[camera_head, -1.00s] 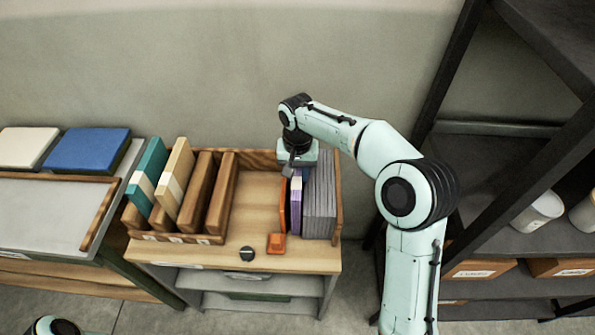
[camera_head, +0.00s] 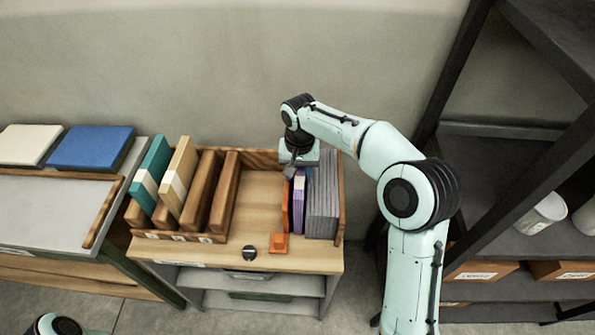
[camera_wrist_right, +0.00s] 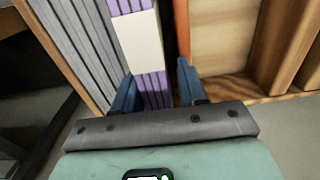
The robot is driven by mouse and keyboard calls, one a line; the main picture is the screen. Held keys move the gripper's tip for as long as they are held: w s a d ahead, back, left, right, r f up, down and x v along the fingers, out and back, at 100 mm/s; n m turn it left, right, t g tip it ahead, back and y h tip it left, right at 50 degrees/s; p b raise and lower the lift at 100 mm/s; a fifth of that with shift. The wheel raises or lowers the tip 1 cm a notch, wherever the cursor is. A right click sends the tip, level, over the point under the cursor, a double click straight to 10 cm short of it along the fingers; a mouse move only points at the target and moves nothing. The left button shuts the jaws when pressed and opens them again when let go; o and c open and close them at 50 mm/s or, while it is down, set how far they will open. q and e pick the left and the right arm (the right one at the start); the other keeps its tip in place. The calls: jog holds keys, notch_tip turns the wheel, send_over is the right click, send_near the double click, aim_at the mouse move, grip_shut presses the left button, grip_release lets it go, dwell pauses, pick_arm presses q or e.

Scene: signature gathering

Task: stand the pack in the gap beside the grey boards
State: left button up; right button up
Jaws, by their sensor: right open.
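The purple pack with a pale band (camera_head: 298,205) stands upright in the wooden rack, between the grey boards (camera_head: 322,200) on its right and an orange upright plate (camera_head: 285,205) on its left. My right gripper (camera_head: 291,171) is over the rear end of the pack. In the right wrist view, its open blue fingers (camera_wrist_right: 157,86) are on either side of the pack (camera_wrist_right: 139,40), with the grey boards (camera_wrist_right: 75,45) to the left and the orange plate (camera_wrist_right: 182,25) to the right. Finger contact is unclear. My left gripper is out of view.
The wooden rack (camera_head: 340,205) also holds teal (camera_head: 151,175) and tan (camera_head: 178,180) packs and brown dividers (camera_head: 222,190) at left. The rack's middle is bare. A dark shelf frame stands at right.

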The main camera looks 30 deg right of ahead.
jog(key=r, duration=0.4)
jog(key=r+p, duration=0.1)
jog(key=r, duration=0.3)
jog(key=r+p, duration=0.1)
jog(key=r, duration=0.3)
jog(key=shift+d, duration=0.25)
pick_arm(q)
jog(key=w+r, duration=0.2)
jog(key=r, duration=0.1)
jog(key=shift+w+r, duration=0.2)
pick_arm(e)
jog(key=shift+s+r, duration=0.15)
jog(key=shift+r, duration=0.05)
